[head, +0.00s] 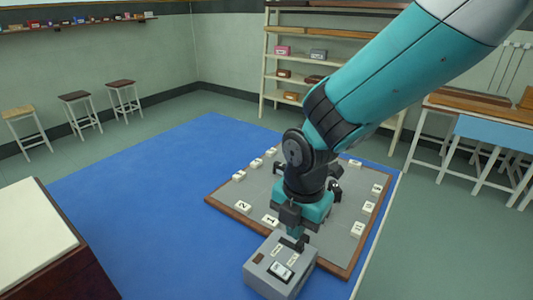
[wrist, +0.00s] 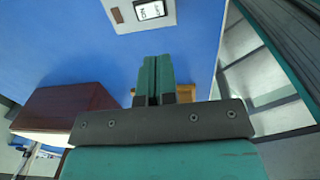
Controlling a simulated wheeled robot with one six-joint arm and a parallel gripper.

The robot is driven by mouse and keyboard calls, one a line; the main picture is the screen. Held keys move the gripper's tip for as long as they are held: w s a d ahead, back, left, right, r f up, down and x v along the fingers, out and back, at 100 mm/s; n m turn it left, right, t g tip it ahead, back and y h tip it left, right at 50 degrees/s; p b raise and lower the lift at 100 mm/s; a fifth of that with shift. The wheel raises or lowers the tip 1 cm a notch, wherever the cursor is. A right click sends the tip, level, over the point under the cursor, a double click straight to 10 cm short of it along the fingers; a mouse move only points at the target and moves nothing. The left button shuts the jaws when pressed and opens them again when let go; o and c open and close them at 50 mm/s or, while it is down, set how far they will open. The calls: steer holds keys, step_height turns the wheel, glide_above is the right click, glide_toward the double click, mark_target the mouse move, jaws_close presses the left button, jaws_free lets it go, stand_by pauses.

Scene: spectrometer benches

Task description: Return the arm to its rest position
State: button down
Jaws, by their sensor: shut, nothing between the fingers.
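My arm reaches down from the upper right in the head view, with its teal links bent at a dark joint. My gripper (head: 297,238) points down, near the back edge of a grey box (head: 270,284) with a dark-framed white switch or display on its top. I cannot tell whether the gripper touches the box. In the wrist view my gripper (wrist: 152,62) shows two teal fingers pressed together with nothing between them. The grey box (wrist: 158,20) lies beyond the fingertips there, at the top edge.
A grey board (head: 261,190) with a brown rim and numbered white blocks lies on the blue mat (head: 150,190), behind the box. A brown cabinet with a pale top (head: 30,230) stands at left. Shelves (head: 285,60), stools (head: 75,97) and tables (head: 490,130) stand farther back. Blue mat left of the board is clear.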

steer(key=s+d+r+m+y, duration=0.2)
steer(key=s+r+m, duration=0.4)
steer(key=m, duration=0.4)
steer(key=s+d+r+m+y, duration=0.1)
steer(key=s+d+r+m, duration=0.2)
steer(key=s+r+m, duration=0.3)
steer(key=shift+s+d+r+m+y, duration=0.4)
steer(key=shift+s+m, duration=1.2)
steer(key=shift+m, duration=0.8)
